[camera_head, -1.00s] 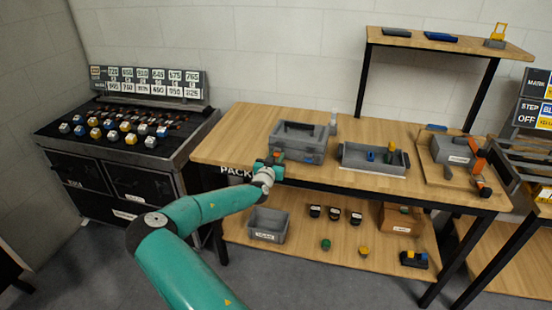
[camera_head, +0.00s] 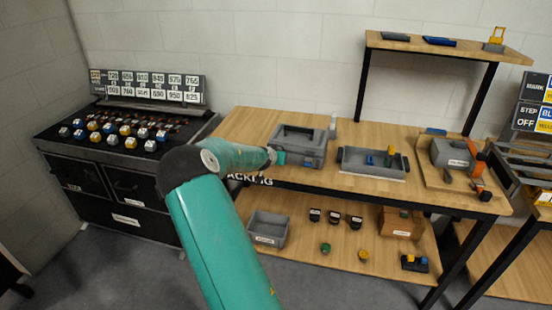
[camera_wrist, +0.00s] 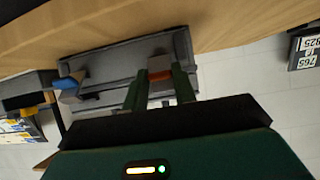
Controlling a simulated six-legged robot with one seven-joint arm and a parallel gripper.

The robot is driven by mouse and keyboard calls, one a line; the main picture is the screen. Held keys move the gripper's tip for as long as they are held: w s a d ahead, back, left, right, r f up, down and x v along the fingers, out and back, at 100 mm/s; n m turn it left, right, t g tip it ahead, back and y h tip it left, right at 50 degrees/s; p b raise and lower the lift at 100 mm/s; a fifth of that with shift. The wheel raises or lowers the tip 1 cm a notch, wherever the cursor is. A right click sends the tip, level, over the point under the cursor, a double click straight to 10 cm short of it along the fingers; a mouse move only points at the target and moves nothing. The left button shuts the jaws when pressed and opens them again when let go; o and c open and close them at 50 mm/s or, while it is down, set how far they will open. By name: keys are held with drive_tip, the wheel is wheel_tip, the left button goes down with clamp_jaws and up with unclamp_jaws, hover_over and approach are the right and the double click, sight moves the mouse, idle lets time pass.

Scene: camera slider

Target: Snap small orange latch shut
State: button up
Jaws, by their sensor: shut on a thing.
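How far the latch is turned cannot be told.
A grey tray (camera_head: 350,168) with small blue, green and yellow parts stands right of the case. A board with a grey box and orange lever (camera_head: 475,165) is farther right. A grey bin (camera_head: 267,229) sits on the lower shelf. A button console (camera_head: 118,140) stands left.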

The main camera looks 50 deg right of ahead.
drive_tip(key=shift+w+d+r+g+y, duration=0.1)
drive_tip(key=shift+d+r+g+y, duration=0.15)
drive_tip(key=shift+y, duration=0.3)
drive_tip(key=shift+d+r+g+y, duration=0.15)
drive_tip(key=shift+g+y, duration=0.1)
drive_tip(key=shift+y, duration=0.3)
drive_tip(key=o, duration=1)
drive_tip(key=shift+f, duration=0.1)
drive_tip(key=v, duration=1.4)
drive_tip(key=shift+d, duration=0.1)
